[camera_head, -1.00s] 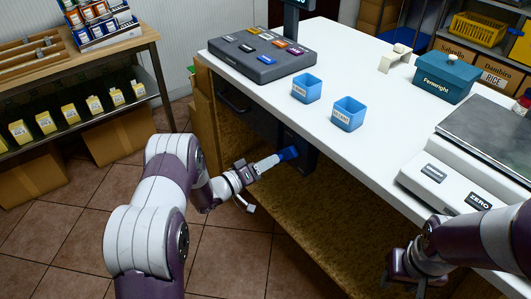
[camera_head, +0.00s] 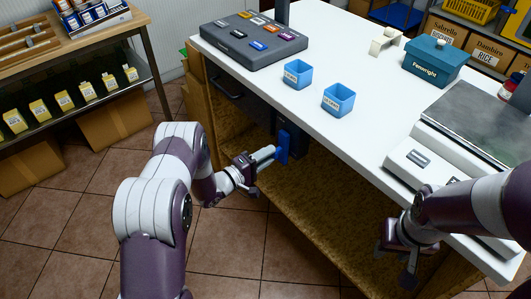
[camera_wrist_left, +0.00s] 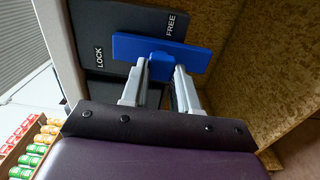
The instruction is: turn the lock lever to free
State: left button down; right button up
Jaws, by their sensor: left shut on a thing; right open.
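The blue lock lever (camera_head: 283,147) sits on a dark panel under the counter. In the head view it stands nearly upright. In the left wrist view the lever (camera_wrist_left: 130,46) lies across the dark plate (camera_wrist_left: 110,22). The word LOCK is by its left end and FREE is above its middle. My left gripper (camera_head: 273,153) is shut on the lever; in the left wrist view its fingers (camera_wrist_left: 162,82) meet its middle part and hide some of it. My right gripper (camera_head: 399,268) is open and empty by the counter's front edge, below the scale.
The white counter (camera_head: 350,140) overhangs the panel. On it are a dark key box (camera_head: 240,50), two blue cups (camera_head: 297,75) (camera_head: 338,99), a teal box (camera_head: 435,62) and a scale (camera_head: 420,160). A wooden shelf (camera_head: 95,50) stands at left. The tiled floor between is clear.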

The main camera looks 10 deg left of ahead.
dwell(0.5)
pick_arm(q)
jog(key=c, duration=0.8)
grip_release()
jog(key=shift+c, duration=0.2)
jog(key=v, duration=1.2)
jog(key=shift+s+a+p, duration=0.25)
jog(key=shift+s+p, duration=0.05)
jog(key=shift+p, duration=0.15)
